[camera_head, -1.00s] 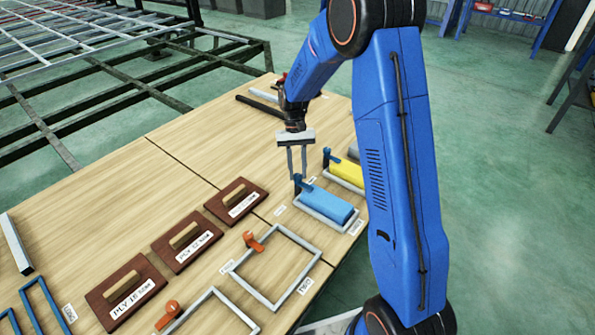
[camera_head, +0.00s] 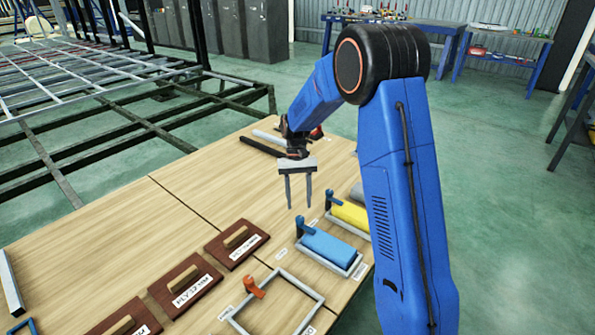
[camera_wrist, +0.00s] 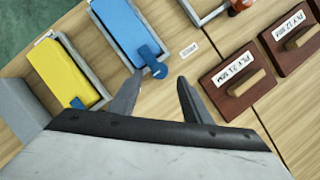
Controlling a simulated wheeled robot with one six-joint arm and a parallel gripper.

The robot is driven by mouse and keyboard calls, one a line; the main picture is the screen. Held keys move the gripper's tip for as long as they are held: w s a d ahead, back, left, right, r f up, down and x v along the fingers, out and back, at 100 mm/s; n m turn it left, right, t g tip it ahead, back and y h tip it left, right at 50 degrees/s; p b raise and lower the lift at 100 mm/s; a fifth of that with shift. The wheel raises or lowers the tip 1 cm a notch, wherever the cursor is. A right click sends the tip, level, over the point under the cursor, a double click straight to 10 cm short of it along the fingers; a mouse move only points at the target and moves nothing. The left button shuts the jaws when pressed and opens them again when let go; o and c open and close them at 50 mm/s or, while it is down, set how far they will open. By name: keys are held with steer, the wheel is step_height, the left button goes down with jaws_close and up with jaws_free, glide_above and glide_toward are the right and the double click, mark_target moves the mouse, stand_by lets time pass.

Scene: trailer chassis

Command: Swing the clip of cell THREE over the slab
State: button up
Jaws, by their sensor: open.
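A blue slab (camera_head: 328,245) lies in a grey frame (camera_head: 341,268). The plate of this cell is too small to read; it sits between the yellow slab's cell and an empty frame. Its blue clip (camera_head: 301,227) stands at the slab's left end, at the frame's corner. My gripper (camera_head: 299,205) is open and empty, pointing down above the clip. In the wrist view, my gripper (camera_wrist: 159,85) has its fingertips either side of the clip's line, apart from it.
A yellow slab (camera_head: 350,214) with its own blue clip (camera_head: 328,198) lies behind. An empty frame (camera_head: 316,294) with an orange clip (camera_head: 254,288) is in front. Brown plywood boards with wooden handles (camera_head: 236,240) lie left. The table's (camera_head: 185,200) left middle is clear.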

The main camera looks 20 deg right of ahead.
steer(key=v, duration=1.2)
steer(key=shift+r, duration=0.2)
steer(key=s+d+r+t, duration=0.2)
steer(key=s+r, duration=0.4)
steer(key=s, duration=0.4)
steer(key=s+d+r+t, duration=0.2)
steer(key=s+r, duration=0.3)
steer(key=s, duration=0.5)
steer(key=s+d+f+t, duration=0.1)
steer(key=s+f+t, duration=0.1)
steer(key=s, duration=0.8)
steer(key=s+d+f+n+t, duration=0.1)
steer(key=s+f+t, duration=0.1)
steer(key=s, duration=0.9)
steer(key=shift+f+n+t+h, duration=0.15)
steer(key=shift+n+t+h, duration=0.15)
steer(key=shift+t, duration=0.3)
